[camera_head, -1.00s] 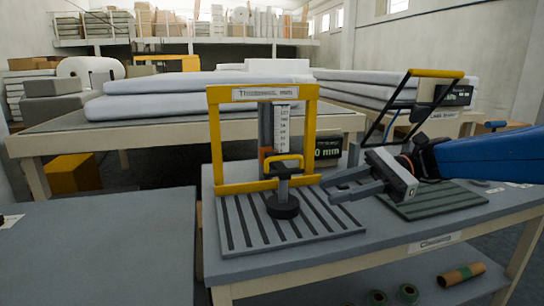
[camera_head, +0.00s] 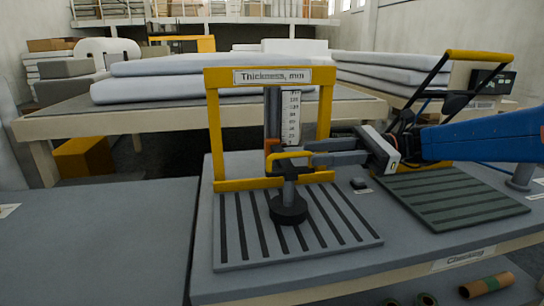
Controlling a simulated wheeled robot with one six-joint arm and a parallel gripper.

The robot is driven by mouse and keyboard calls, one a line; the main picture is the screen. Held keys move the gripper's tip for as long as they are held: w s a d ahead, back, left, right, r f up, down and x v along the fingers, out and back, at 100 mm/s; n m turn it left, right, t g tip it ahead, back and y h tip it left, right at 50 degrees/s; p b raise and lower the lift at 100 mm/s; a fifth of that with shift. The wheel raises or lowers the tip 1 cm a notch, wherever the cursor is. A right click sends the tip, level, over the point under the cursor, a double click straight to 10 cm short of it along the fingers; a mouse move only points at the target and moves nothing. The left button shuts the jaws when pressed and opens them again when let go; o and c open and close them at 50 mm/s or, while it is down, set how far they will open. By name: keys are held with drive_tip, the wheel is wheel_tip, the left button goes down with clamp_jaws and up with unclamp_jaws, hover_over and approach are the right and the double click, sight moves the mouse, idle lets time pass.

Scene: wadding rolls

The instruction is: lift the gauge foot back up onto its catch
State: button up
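The thickness gauge has a yellow frame (camera_head: 214,130) with a sign on its top bar and an upright scale (camera_head: 291,118). Its gauge foot (camera_head: 289,209) is a dark round disc on a short stem, low down on the slotted grey plate (camera_head: 236,252). A yellow handle (camera_head: 290,155) sits above the foot, beside an orange part (camera_head: 270,150) on the column. My gripper (camera_head: 311,152) comes in from the right, its fingers level with the handle's right end. The fingers look apart; whether they touch the handle I cannot tell. I cannot make out the catch.
A dark green ribbed mat (camera_head: 450,200) lies right of the gauge, with a yellow-handled device (camera_head: 480,58) behind it. A small dark object (camera_head: 358,183) lies between. Wadding slabs (camera_head: 200,83) lie on the table behind. The grey surface at left (camera_head: 90,235) is clear.

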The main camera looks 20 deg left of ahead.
sight(272, 157)
drive_tip(key=x, duration=1.1)
drive_tip(key=shift+c, duration=0.6)
clamp_jaws()
